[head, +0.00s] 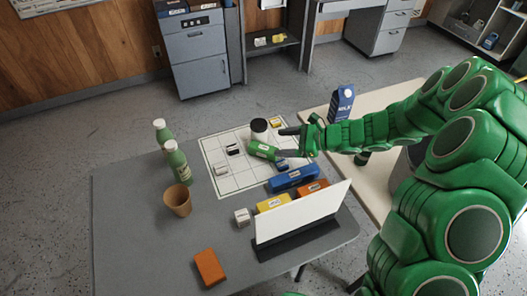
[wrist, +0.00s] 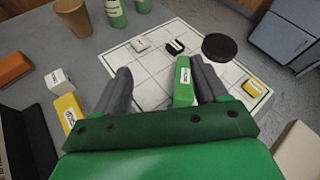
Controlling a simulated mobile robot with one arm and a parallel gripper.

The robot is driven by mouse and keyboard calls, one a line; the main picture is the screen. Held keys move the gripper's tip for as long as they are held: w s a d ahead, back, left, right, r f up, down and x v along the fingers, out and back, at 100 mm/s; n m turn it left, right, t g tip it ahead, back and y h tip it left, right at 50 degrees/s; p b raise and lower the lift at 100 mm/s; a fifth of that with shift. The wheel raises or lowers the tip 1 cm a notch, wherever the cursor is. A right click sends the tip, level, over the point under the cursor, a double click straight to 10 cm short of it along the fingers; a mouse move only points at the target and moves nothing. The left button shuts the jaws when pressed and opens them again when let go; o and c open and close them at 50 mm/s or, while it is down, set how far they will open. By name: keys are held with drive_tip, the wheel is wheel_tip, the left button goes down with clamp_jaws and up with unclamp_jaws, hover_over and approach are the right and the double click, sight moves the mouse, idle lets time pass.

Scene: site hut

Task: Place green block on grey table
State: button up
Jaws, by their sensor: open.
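The green block (head: 262,150) has a white label and lies on the white grid board (head: 221,177), which is on the grey table (head: 130,225). My gripper (head: 287,143) is open, with its fingers around the block's near end in the head view. In the wrist view, the green block (wrist: 184,84) shows between the fingers of my gripper (wrist: 160,72), close to the right finger and apart from the left one. Part of the block is hidden by the gripper. I cannot tell whether the right finger touches it.
A blue block (head: 292,178), yellow block (head: 273,203) and white upright panel (head: 303,212) are nearer. Green bottles (head: 178,162) and a brown cup (head: 177,201) stand left.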

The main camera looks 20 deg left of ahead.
sight(269, 149)
drive_tip(key=w+f+m, duration=0.1)
drive_tip(key=f, duration=0.1)
drive_tip(key=w+f+m+t, duration=0.1)
drive_tip(key=f, duration=0.2)
drive_tip(key=w+f+m, duration=0.1)
drive_tip(key=w+f, duration=0.1)
drive_tip(key=f, duration=0.1)
drive_tip(key=shift+d+f+m+t, duration=0.15)
drive_tip(key=shift+m+t, duration=0.25)
drive_tip(key=shift+x, duration=3.9)
drive_tip(key=shift+w, duration=0.1)
drive_tip(key=c, duration=1.2)
drive_tip(key=shift+r, duration=0.2)
